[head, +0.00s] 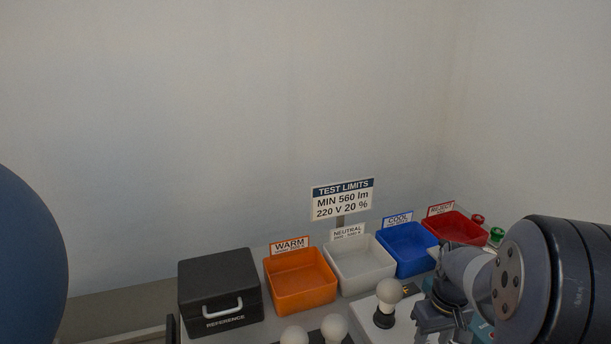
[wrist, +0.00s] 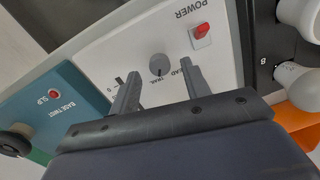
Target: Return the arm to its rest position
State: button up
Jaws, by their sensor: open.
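My gripper (wrist: 158,92) shows in the wrist view with its two fingers apart and nothing between them. It is over a white panel (wrist: 108,58) with a grey knob and a red POWER switch (wrist: 201,32). I cannot tell how far above the panel the fingertips are. In the head view my arm (head: 510,280) fills the lower right and hides part of the bench there; the fingertips cannot be made out.
A white bulb (head: 389,291) stands upright in a dark socket beside my arm. Orange (head: 302,302), white (head: 361,277), blue (head: 408,262) and red (head: 456,238) bins line the back, with a black REFERENCE case (head: 219,290) at left. A teal BASE TWIST unit (wrist: 58,105) adjoins the panel.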

notch_tip(320, 180, up, 10)
jog(key=shift+d+f, duration=0.2)
jog(key=shift+a+f, duration=0.1)
dwell(0.3)
